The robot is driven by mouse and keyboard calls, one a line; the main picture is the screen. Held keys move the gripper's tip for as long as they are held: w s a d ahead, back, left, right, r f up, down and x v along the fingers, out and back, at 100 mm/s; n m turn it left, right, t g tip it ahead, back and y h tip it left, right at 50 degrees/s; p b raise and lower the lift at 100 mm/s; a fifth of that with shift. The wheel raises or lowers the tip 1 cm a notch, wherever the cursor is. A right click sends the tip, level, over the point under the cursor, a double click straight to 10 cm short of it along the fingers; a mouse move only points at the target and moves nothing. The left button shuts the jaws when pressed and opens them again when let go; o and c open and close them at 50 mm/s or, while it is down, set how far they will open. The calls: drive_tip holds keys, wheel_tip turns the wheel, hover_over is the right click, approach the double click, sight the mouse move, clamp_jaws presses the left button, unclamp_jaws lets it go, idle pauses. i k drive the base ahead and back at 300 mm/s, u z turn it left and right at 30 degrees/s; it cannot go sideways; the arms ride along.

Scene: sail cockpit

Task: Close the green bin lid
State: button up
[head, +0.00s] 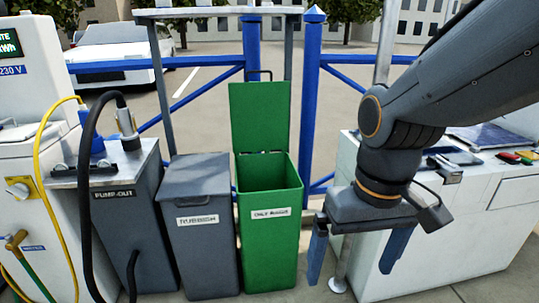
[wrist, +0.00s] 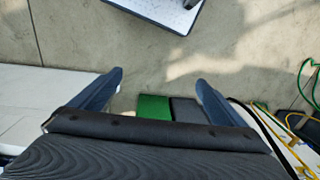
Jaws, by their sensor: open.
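The green bin (head: 268,252) stands upright in the middle of the head view, with a white label on its front. Its green lid (head: 260,117) is open and stands upright at the back edge, above the hinge, so the inside of the bin shows. My gripper (head: 357,252) is open and empty. It points down to the right of the green bin, apart from bin and lid. In the wrist view, a small green part of the bin or its lid (wrist: 153,107) shows between the fingers, mostly hidden by my gripper's body; I cannot tell which part.
A grey rubbish bin (head: 197,225) with a shut lid stands left of the green bin. Further left is a pump-out unit (head: 130,220) with hoses. Blue fence posts (head: 311,95) and rails stand behind. A white counter (head: 450,235) is at the right, close to my gripper.

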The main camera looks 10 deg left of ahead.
sight(258, 110)
drive_tip(key=k, duration=0.65)
drive_tip(key=u, duration=0.7)
drive_tip(key=i, duration=1.15)
drive_tip(key=z, duration=0.55)
drive_tip(key=i, duration=0.55)
drive_tip(key=z, duration=0.7)
